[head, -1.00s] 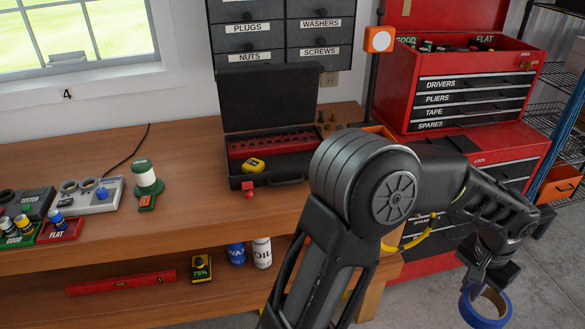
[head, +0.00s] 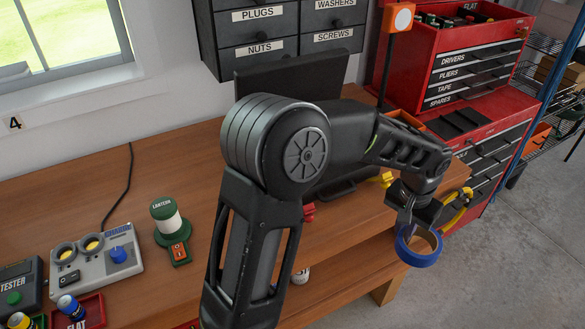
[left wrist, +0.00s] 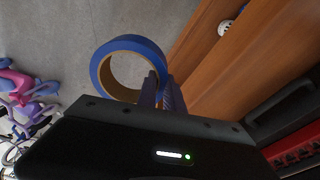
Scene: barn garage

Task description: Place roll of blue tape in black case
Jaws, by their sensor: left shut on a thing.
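The roll of blue tape (head: 420,260) hangs from my left gripper (head: 412,228), just off the front right edge of the workbench in the head view. The gripper is shut on one side of its ring. In the left wrist view the roll (left wrist: 101,67) shows its tan core, with the gripper fingers (left wrist: 160,90) at its right side. The black case (head: 300,62) stands open on the bench; its raised lid shows, but my left arm hides most of its inside. In the left wrist view a dark edge with a red part (left wrist: 300,155) at right looks like the case. My right gripper is not in view.
The wooden bench (head: 120,190) holds a grey charger box (head: 97,262), a green-topped lantern (head: 167,225) and a tester (head: 18,290) at left. A red tool chest (head: 465,60) stands at right. Grey floor (head: 500,270) is open at front right.

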